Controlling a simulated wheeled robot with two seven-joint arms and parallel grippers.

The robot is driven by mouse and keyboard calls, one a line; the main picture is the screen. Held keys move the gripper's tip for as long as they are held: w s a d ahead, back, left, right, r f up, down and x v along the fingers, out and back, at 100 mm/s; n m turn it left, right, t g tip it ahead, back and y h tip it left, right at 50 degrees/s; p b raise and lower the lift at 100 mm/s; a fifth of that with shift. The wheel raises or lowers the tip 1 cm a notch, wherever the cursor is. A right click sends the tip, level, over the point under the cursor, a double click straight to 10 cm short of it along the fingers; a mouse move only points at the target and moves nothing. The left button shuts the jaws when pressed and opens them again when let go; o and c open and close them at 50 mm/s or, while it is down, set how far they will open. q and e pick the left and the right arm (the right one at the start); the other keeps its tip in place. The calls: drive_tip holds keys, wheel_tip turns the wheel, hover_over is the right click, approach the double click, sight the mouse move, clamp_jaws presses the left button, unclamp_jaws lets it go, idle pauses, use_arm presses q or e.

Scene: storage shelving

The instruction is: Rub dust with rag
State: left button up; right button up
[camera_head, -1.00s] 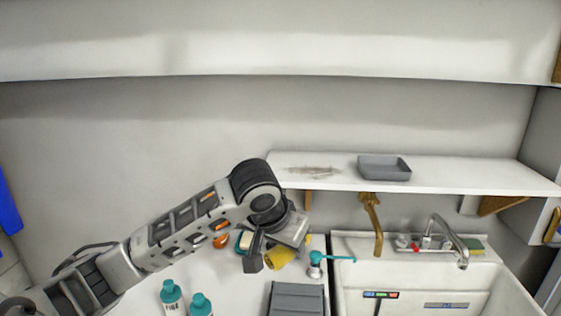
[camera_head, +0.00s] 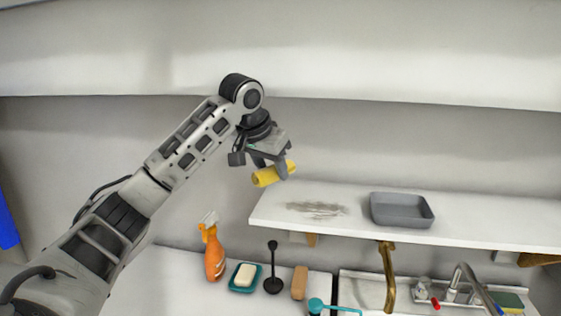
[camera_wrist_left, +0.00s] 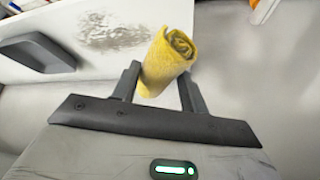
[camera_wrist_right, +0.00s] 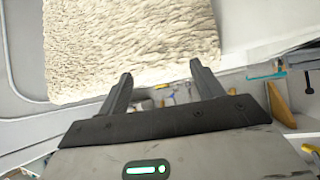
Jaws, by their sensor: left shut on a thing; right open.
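A yellow rolled rag (camera_head: 273,174) is held in my left gripper (camera_head: 268,168), raised just left of and above the shelf's left end. The left wrist view shows the rag (camera_wrist_left: 167,60) between the two fingers. A grey-brown dust patch (camera_head: 316,210) lies on the left part of the white shelf (camera_head: 470,222); it also shows in the left wrist view (camera_wrist_left: 112,32). The rag is apart from the dust. My right gripper (camera_wrist_right: 162,85) shows only in its wrist view, open, with nothing seen gripped.
A grey tray (camera_head: 402,211) sits on the shelf right of the dust. Below are an orange spray bottle (camera_head: 214,252), a soap dish (camera_head: 244,287), a wooden-toned block (camera_head: 299,283) and a brass tap (camera_head: 387,275). A cream, rough-textured thing (camera_wrist_right: 130,45) is beyond my right gripper.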

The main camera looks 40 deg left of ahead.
sight(351, 210)
use_arm(q)
drive_tip(key=f, duration=0.3)
drive_tip(key=shift+s+f, duration=0.25)
drive_tip(key=shift+f, duration=1)
drive_tip(key=shift+f+b, duration=0.35)
drive_tip(key=shift+f, duration=0.6)
drive_tip(key=shift+w+d+r, duration=0.1)
